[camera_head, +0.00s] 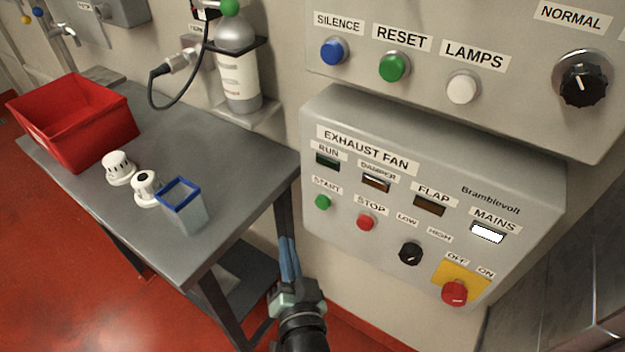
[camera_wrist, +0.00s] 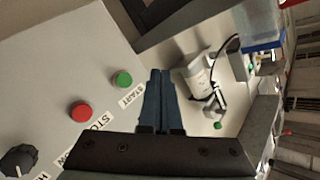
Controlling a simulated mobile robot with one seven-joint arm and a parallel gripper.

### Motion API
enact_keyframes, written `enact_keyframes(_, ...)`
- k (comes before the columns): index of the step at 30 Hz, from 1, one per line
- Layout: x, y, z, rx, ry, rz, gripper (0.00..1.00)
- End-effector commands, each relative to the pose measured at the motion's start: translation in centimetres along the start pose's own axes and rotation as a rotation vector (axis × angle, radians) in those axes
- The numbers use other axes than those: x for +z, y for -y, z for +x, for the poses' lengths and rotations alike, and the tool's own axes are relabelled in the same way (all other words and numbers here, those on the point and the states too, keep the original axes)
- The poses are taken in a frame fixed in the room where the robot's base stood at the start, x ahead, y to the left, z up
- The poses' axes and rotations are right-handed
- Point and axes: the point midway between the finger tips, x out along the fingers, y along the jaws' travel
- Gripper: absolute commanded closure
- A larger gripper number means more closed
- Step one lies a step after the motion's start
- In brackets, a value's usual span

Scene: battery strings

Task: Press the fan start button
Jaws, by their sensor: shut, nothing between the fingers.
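The exhaust fan panel (camera_head: 335,250) is a light grey box on the wall. Its green START button (camera_head: 322,202) is at the lower left, under the RUN lamp (camera_head: 327,161), which looks dark green. The red STOP button (camera_head: 366,222) is to its right. My gripper (camera_head: 289,246) is shut and empty, to the left of the panel and lower than the START button in the head view. In the wrist view, the green START button (camera_wrist: 122,79) is just left of my gripper's fingertips (camera_wrist: 161,73), with a visible gap. The red STOP button (camera_wrist: 81,112) is further left.
The panel also has a black knob (camera_head: 410,252), a lit MAINS lamp (camera_head: 487,233) and a red switch (camera_head: 455,292) on a yellow plate. An upper panel has a green RESET button (camera_head: 394,67). A grey table (camera_head: 230,165) with a red bin (camera_head: 75,115) stands left.

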Motion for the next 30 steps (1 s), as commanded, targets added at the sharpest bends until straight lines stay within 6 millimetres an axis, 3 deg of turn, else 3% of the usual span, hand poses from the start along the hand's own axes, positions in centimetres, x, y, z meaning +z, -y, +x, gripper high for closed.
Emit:
enact_keyframes(17,0.2,-0.3,-0.3,0.012,0.012,0.016,1.00)
enact_keyframes(30,-2.3,-3.2,3.4,0.011,0.009,0.016,1.00)
